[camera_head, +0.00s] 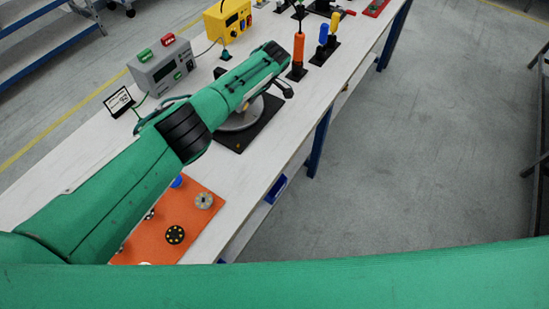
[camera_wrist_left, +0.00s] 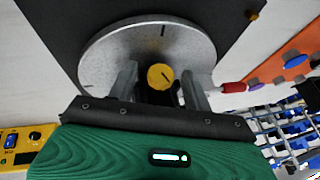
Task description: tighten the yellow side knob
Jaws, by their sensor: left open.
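The yellow side knob (camera_wrist_left: 160,77), round with a dark line on its face, shows in the left wrist view in front of a grey metal disc (camera_wrist_left: 110,50). The disc also shows in the head view (camera_head: 240,122), partly behind my arm, on a black base plate (camera_head: 258,132). My left gripper (camera_wrist_left: 160,88) is open, with one finger on each side of the knob in the picture. I cannot tell whether the fingers touch it. My right gripper is not in view.
An orange board (camera_head: 205,222) with several knobs lies nearer on the white table (camera_head: 285,150). A grey box (camera_head: 162,68), a yellow box (camera_head: 228,20) and a small sign (camera_head: 118,101) stand on the far side. An orange-handled tool (camera_head: 298,48) stands beyond the gripper.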

